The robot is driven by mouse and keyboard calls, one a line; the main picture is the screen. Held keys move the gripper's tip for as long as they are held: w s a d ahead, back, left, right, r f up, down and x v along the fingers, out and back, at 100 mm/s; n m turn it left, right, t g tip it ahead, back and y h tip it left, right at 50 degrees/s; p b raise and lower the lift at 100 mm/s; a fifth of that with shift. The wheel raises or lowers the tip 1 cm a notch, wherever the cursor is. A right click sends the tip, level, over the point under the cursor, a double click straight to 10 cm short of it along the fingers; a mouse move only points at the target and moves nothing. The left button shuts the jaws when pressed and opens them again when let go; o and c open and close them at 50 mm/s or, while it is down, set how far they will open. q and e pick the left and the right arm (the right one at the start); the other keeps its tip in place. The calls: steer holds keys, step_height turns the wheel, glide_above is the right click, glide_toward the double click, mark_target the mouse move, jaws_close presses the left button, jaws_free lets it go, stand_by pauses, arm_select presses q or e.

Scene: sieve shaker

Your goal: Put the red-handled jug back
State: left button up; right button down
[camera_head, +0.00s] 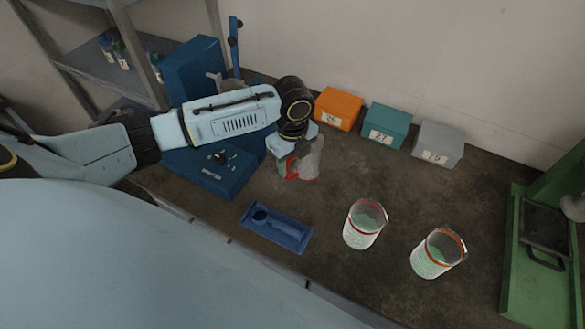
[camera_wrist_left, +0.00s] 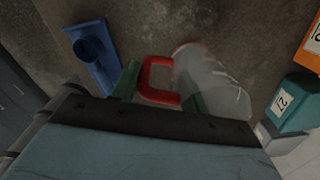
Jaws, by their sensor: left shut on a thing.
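The clear jug (camera_head: 312,160) with a red handle (camera_head: 291,168) is at the middle of the bench in the head view. My left gripper (camera_head: 288,158) is shut on its red handle. In the left wrist view the red handle (camera_wrist_left: 158,80) sits between the green fingers (camera_wrist_left: 160,88), and the clear jug body (camera_wrist_left: 208,78) extends to the right. The jug looks empty. I cannot tell whether its base touches the bench. My right gripper is in neither view.
Orange (camera_head: 337,99), teal (camera_head: 377,117) and grey (camera_head: 428,133) boxes line the wall. A blue machine (camera_head: 235,171) is left, a green frame (camera_head: 512,265) right.

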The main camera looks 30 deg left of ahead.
arm_select(q)
steer(key=shift+f, duration=1.5)
steer(key=shift+f, duration=0.15)
steer(key=o, duration=1.3)
steer(key=shift+o, duration=0.2)
step_height(320, 180, up, 12)
steer(key=shift+r+p, duration=0.15)
steer(key=shift+p, duration=0.35)
